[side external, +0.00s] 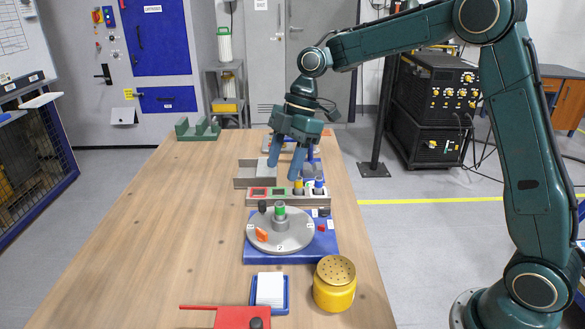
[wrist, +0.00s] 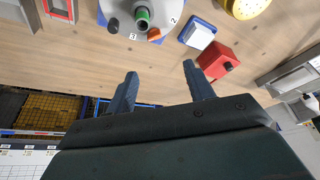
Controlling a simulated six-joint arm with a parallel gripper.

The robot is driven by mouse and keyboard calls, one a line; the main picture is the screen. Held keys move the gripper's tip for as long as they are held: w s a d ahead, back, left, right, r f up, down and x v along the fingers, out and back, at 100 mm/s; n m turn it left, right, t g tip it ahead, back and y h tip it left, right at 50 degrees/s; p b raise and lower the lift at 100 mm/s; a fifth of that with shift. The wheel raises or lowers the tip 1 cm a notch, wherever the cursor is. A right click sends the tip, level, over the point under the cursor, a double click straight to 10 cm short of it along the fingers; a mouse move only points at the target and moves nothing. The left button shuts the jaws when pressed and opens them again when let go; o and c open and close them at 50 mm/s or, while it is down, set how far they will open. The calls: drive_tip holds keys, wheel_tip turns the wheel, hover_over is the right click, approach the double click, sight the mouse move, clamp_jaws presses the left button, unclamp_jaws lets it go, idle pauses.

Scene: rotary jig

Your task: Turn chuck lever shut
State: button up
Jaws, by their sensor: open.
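The rotary jig is a grey disc (side external: 298,240) with numbers on its rim, on a blue base (side external: 325,245). A green-topped part (side external: 280,208) stands upright in its central hub; it also shows in the wrist view (wrist: 142,18). An orange piece (side external: 261,235) sits near the disc's front left edge, and a black knob (side external: 263,206) at its back left. I cannot tell which of these is the chuck lever. My gripper (side external: 285,168) is open and empty, pointing down above the far part of the table, behind the disc. Its two fingers (wrist: 160,75) are apart in the wrist view.
A rack (side external: 285,202) with colored slots stands just behind the jig, near a grey tray (side external: 250,183). In front are a white-topped blue tray (side external: 286,291), a yellow perforated canister (side external: 334,285) and a red fixture (side external: 228,317).

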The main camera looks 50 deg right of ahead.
sight(262, 231)
drive_tip(key=shift+w+f+n+g, duration=0.3)
drive_tip(key=shift+w+f+n, duration=0.6)
drive_tip(key=shift+f, duration=0.35)
drive_tip(key=shift+w+f, duration=0.1)
drive_tip(key=x, duration=1.3)
drive_tip(key=shift+a+f, duration=0.25)
drive_tip(key=shift+a, duration=0.05)
drive_tip(key=c, duration=1)
